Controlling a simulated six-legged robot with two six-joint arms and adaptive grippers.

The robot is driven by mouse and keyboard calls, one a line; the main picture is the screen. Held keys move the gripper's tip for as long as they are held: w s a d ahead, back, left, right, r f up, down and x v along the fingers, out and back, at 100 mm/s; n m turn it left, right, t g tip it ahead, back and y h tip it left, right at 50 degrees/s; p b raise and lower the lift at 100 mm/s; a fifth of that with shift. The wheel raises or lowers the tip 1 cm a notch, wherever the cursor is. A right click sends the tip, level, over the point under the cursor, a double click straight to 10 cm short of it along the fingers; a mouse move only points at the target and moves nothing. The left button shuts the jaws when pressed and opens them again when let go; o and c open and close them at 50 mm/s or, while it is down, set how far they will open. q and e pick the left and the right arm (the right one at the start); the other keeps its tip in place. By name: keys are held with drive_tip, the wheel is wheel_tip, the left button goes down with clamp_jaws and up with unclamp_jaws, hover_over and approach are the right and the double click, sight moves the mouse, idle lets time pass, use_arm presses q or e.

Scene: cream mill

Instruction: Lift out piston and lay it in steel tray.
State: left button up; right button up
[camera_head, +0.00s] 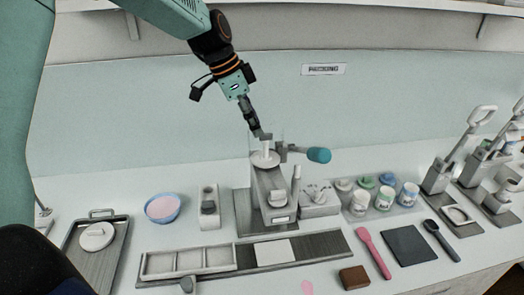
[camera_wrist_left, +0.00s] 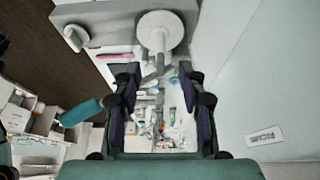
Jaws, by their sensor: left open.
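The mill (camera_head: 272,195) stands on the counter with a clear cylinder on top. The white piston (camera_head: 265,158), a disc with a short upright stem, sits at this cylinder; in the wrist view its pale round disc (camera_wrist_left: 160,28) shows ahead of the fingers. My left gripper (camera_head: 262,135) comes down from above, close to the top of the stem. Its fingers (camera_wrist_left: 160,105) are apart, and I see nothing gripped. Whether they touch the stem I cannot tell. The steel tray (camera_head: 112,262) lies at the far left with a white round piece on it. My right gripper is not in view.
A teal-ended crank (camera_head: 318,155) sticks out right of the mill. A long compartment tray (camera_head: 190,262) lies in front. Jars (camera_head: 384,197) and lever presses (camera_head: 440,175) stand right.

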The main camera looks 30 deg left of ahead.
sight(266, 138)
use_arm(q)
drive_tip(key=x, duration=0.4)
drive_tip(key=d+x, duration=0.1)
drive_tip(key=x, duration=0.1)
drive_tip(key=shift+w+d, duration=0.2)
drive_tip(key=shift+w, duration=0.2)
drive_tip(key=shift+w+a+f, duration=0.1)
drive_tip(key=shift+w+f, duration=0.05)
drive_tip(key=shift+f, duration=0.05)
drive_tip(key=shift+s+a+r, duration=0.15)
drive_tip(key=shift+s+a, duration=0.2)
drive_tip(key=shift+a, duration=0.05)
drive_tip(key=shift+s+r, duration=0.1)
drive_tip(key=shift+s, duration=0.05)
drive_tip(key=shift+c, duration=0.8)
drive_tip(key=shift+d, duration=0.2)
drive_tip(key=c, duration=0.3)
drive_tip(key=shift+w+d, duration=0.15)
drive_tip(key=shift+w, duration=0.2)
drive_tip(key=c, duration=0.3)
clamp_jaws()
drive_tip(key=shift+s+a, duration=0.2)
drive_tip(key=shift+a, duration=0.1)
drive_tip(key=shift+d, duration=0.1)
